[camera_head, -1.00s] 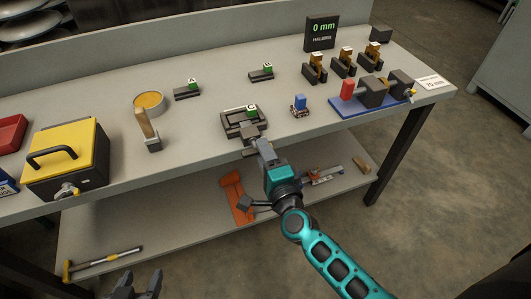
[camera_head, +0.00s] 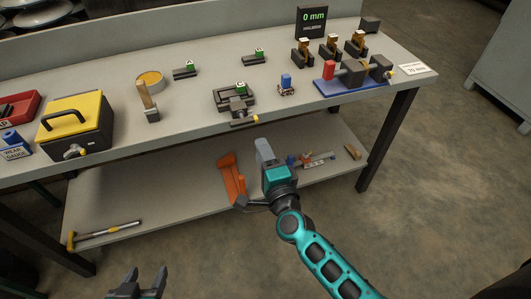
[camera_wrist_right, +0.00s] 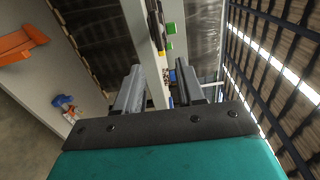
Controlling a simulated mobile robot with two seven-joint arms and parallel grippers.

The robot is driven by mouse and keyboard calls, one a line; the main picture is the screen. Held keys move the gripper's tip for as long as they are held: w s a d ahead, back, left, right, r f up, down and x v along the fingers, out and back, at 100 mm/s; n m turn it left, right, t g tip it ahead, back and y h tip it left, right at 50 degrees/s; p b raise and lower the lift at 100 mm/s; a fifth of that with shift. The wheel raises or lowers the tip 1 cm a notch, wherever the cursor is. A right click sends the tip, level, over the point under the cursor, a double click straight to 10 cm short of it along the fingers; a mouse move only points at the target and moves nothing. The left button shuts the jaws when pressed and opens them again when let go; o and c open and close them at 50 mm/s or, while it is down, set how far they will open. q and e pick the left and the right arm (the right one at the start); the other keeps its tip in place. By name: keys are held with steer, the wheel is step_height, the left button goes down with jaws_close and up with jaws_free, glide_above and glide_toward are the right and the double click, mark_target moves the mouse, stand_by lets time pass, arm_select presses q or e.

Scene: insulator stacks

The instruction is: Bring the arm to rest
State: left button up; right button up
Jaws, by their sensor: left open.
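My right arm comes in from the lower right of the head view. Its gripper (camera_head: 264,150) hangs in front of the bench's front edge, below and apart from the dark fixture marked C (camera_head: 234,98). The right wrist view shows its two fingers (camera_wrist_right: 160,88) spread with nothing between them. My left gripper (camera_head: 138,283) shows at the bottom left of the head view, open and empty, in front of the bench and away from everything on it.
The grey bench (camera_head: 200,118) carries fixtures A (camera_head: 185,70) and B (camera_head: 253,58), a yellow-lidded box (camera_head: 76,112), a brush-like tool (camera_head: 148,100), and a blue-based device (camera_head: 350,84). The lower shelf (camera_head: 170,195) holds an orange piece (camera_head: 232,178).

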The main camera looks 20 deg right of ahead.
steer(key=shift+s, duration=0.3)
stand_by(0.4)
steer(key=s+d+f+n+g+y, duration=0.1)
steer(key=s+d+f+n+g, duration=0.1)
steer(key=s+n, duration=0.6)
steer(key=s+d+f+n+g+p, duration=0.1)
steer(key=s+d+f+n+g, duration=0.1)
steer(key=s+f+n+g, duration=0.3)
steer(key=s+f+n, duration=0.1)
steer(key=s+n, duration=0.3)
steer(key=n, duration=0.3)
steer(key=shift+d+f+y, duration=0.3)
steer(key=shift+d+y, duration=0.1)
